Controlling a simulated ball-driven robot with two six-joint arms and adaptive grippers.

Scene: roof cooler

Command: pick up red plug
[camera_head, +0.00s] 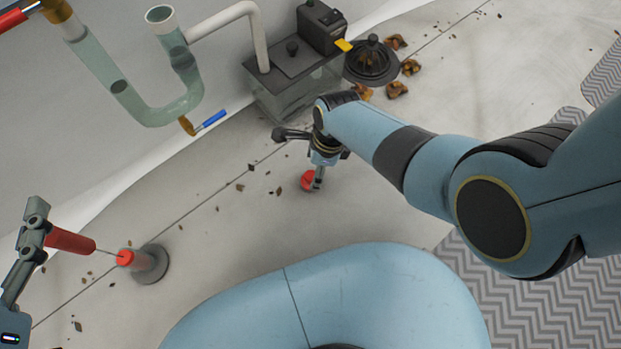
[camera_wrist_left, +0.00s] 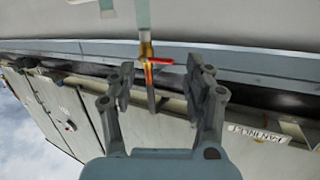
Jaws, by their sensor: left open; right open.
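A small red plug (camera_head: 308,181) is on the pale roof floor in the middle of the head view, partly hidden by a finger of my right gripper. My right gripper (camera_head: 315,158) is open, with its fingers spread above and beside the plug; I cannot tell whether they touch it. My left gripper (camera_head: 30,240) is open at the lower left, far from that plug. The left wrist view shows the left gripper's fingers (camera_wrist_left: 157,92) apart with nothing gripped between them.
A red-topped grey post (camera_head: 148,263) stands near a red-handled rod (camera_head: 72,241) at lower left. A glassy U-shaped pipe (camera_head: 150,110) and blue-levered valve (camera_head: 207,121) are upper left. A clear tank (camera_head: 295,95) stands behind the right gripper. Scattered leaves litter the floor.

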